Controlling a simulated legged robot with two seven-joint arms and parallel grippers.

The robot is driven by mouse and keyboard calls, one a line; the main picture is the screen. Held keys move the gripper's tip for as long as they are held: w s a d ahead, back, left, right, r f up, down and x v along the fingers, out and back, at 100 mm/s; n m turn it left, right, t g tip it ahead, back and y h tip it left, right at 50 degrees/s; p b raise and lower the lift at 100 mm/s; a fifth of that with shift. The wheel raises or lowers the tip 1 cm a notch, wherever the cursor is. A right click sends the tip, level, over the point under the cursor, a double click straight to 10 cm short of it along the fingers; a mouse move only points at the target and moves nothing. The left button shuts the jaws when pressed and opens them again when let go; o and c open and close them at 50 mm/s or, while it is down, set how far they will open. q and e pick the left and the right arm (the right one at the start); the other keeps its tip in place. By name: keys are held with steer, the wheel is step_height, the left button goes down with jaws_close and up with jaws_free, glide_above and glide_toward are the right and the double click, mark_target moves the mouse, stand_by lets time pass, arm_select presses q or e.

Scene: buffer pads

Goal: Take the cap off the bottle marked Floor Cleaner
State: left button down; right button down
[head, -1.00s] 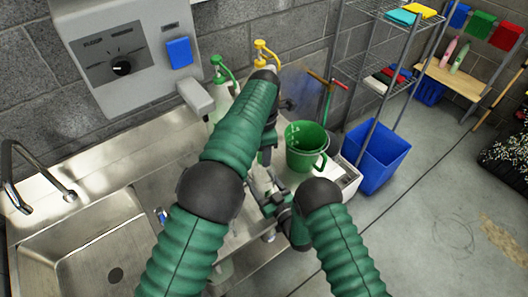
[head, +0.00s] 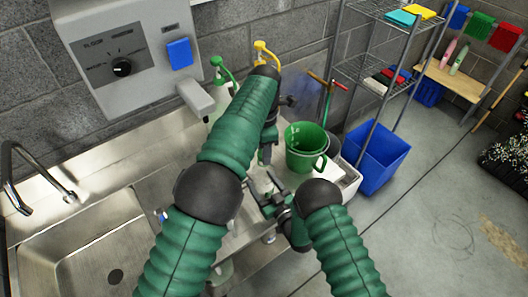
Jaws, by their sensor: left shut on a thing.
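My left arm crosses the middle of the head view, and its gripper (head: 265,153) points down over the steel counter. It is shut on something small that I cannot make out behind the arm. My right gripper (head: 266,192) is just below it, low over the counter; its fingers are partly hidden and I cannot tell how far apart they are. Two pump bottles stand at the back, one with a green pump top (head: 220,68) and one with a yellow pump top (head: 263,48). No Floor Cleaner label can be read, and the marked bottle and its cap cannot be made out.
A green bucket (head: 304,148) stands right of my grippers. A steel sink (head: 75,262) with a faucet (head: 15,165) is at left, below a wall dispenser (head: 120,68). A blue bin (head: 378,158) and wire shelf (head: 385,75) stand right.

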arm_select(q)
steer(key=shift+r, duration=0.3)
steer(key=shift+r, duration=2)
steer(key=shift+w, duration=0.1)
arm_select(e)
steer(key=shift+c, duration=0.9)
jaws_free()
steer(key=shift+d, duration=0.1)
